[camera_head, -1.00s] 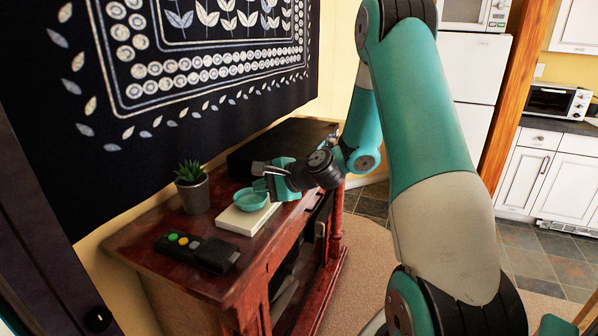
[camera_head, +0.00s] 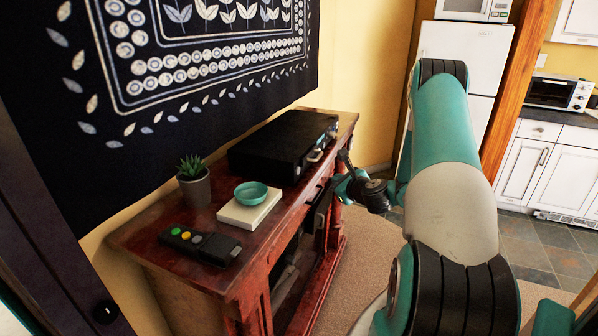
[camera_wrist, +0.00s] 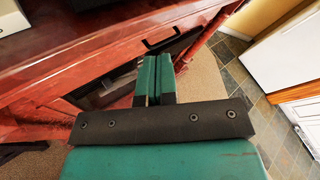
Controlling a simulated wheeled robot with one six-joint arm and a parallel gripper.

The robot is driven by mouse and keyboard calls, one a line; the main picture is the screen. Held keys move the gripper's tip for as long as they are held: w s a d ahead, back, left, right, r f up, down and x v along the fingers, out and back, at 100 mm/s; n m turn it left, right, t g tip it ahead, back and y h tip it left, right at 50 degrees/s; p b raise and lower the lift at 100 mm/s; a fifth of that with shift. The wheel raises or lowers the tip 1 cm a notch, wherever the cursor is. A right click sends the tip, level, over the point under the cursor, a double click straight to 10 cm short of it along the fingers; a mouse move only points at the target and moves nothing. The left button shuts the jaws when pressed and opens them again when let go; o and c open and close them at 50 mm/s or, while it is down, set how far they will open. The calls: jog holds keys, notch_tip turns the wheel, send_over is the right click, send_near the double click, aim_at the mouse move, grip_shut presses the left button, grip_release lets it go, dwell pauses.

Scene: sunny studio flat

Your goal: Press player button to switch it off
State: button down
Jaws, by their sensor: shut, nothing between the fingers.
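A flat black box that looks like the player (camera_head: 280,143) lies on the far part of the dark red cabinet (camera_head: 135,235). Its front face is turned to the right, with small light details that are too small to read as a button. In the wrist view only a dark edge of it (camera_wrist: 95,3) shows at the top. My gripper (camera_head: 345,160) is off the cabinet's front side, to the right of the player and apart from it. In the wrist view my gripper's fingers (camera_wrist: 155,75) are together and empty, pointing toward the cabinet front.
A teal bowl (camera_head: 251,191) sits on a white block (camera_head: 240,214). A potted plant (camera_head: 194,184) stands behind them. A black control box (camera_head: 205,246) with coloured buttons lies at the near end. The carpet in front of the cabinet is clear.

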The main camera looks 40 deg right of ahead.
jog(key=p, duration=0.5)
send_near(301, 172)
jog(key=w+d, duration=0.1)
jog(key=d, duration=0.2)
jog(key=shift+w+a+f+p, duration=0.25)
jog(key=shift+w+f+p, duration=0.1)
jog(key=shift+w, duration=0.15)
jog(key=shift+w+a+f+p, duration=0.3)
jog(key=shift+w, duration=0.2)
jog(key=shift+w+a, duration=0.1)
dwell(0.7)
jog(key=shift+w+a+p, duration=0.1)
jog(key=shift+w+p, duration=0.2)
jog(key=shift+p, duration=0.1)
jog(key=shift+w+a+p, duration=0.1)
jog(key=shift+w+p, duration=0.25)
dwell(0.5)
jog(key=shift+s, duration=0.15)
jog(key=shift+s+d+b, duration=0.25)
jog(key=shift+s+b, duration=0.35)
jog(key=shift+b, duration=0.1)
